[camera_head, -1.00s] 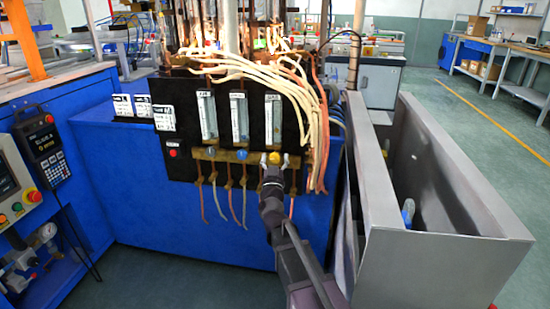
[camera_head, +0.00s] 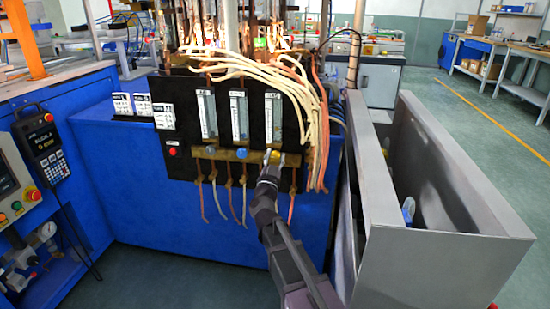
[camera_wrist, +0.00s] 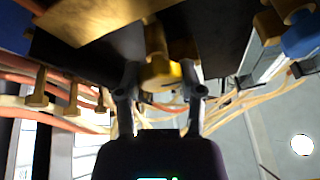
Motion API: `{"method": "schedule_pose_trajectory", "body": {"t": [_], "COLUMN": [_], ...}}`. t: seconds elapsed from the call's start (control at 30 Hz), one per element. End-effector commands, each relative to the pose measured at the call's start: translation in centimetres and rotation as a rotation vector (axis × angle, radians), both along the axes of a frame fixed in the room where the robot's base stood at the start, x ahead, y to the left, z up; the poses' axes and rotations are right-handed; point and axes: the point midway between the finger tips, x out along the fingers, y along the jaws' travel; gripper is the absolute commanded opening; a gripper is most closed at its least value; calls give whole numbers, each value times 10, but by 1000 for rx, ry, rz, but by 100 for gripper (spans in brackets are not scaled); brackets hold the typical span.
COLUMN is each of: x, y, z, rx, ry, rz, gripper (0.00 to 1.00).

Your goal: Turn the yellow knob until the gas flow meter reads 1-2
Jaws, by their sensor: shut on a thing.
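The yellow knob (camera_head: 275,155) is the rightmost of the row on the brass bar of the black gas panel. My gripper (camera_head: 274,158) reaches it from below, with one finger on each side. In the wrist view the yellow knob (camera_wrist: 163,72) sits between the two fingertips (camera_wrist: 160,78), and the gripper is shut on it. The gas flow meter (camera_head: 272,118) is the upright clear tube with a white scale above this knob. Its reading is too small to make out.
A blue knob (camera_head: 241,153) sits just left, below another flow meter (camera_head: 239,117). Pale hoses (camera_head: 300,90) hang at the panel's right. A grey metal bin (camera_head: 440,240) stands to the right of my arm. A red button (camera_head: 172,151) is at the panel's left.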

Motion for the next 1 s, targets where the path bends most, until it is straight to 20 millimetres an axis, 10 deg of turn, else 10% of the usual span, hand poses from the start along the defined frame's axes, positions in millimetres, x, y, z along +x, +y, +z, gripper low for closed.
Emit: {"method": "schedule_pose_trajectory", "body": {"t": [0.33,0.37,0.47,1.0], "x": [2,2,2,1], "y": [0,0,0,0], "z": [0,0,0,0], "rx": [35,34,34,32], "ry": [-7,-7,-7,-6], "rz": [0,-1,-1,0], "gripper": [2,55,84,84]}}
